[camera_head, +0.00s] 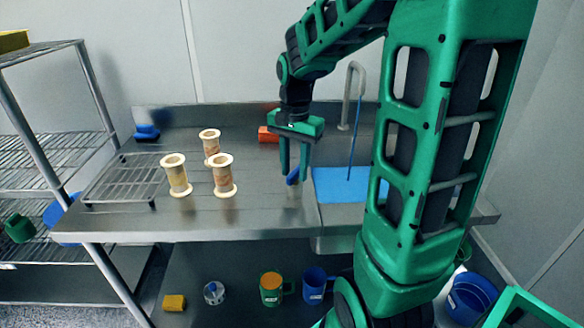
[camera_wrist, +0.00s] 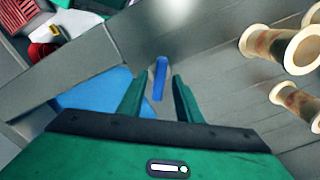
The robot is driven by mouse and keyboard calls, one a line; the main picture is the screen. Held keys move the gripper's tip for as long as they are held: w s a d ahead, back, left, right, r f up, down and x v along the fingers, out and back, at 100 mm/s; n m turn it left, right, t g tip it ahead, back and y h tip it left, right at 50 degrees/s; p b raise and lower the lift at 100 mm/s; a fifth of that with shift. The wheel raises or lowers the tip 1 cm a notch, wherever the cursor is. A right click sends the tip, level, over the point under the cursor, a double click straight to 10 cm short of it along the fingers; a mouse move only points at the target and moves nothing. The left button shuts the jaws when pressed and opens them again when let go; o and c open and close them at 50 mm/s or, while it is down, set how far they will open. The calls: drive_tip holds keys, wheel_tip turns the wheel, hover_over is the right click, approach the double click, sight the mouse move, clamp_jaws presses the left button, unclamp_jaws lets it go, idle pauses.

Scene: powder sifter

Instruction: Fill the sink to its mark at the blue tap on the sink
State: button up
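The sink (camera_head: 335,186) is set in the steel counter and shows a flat blue surface, like water; it also shows in the wrist view (camera_wrist: 95,90). A grey curved spout (camera_head: 346,98) stands behind it, with a thin blue line like a stream running down to the blue surface. The blue tap (camera_head: 292,177) is a small lever left of the sink; it also shows in the wrist view (camera_wrist: 160,76). My gripper (camera_head: 295,170) is open above the lever, its fingers (camera_wrist: 159,88) on either side of it. Contact is unclear. I cannot make out the fill mark.
Several cream spools (camera_head: 222,176) stand left of my gripper, beside a wire rack (camera_head: 125,180). A red-orange object (camera_head: 267,135) and a blue one (camera_head: 147,132) lie at the back. Mugs (camera_head: 314,286) sit below the counter. A wire shelf (camera_head: 45,150) stands at left.

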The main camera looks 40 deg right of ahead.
clamp_jaws()
drive_tip(key=shift+n, duration=0.4)
drive_tip(key=shift+w+r+n, duration=0.1)
drive_tip(key=shift+n, duration=2.7)
unclamp_jaws()
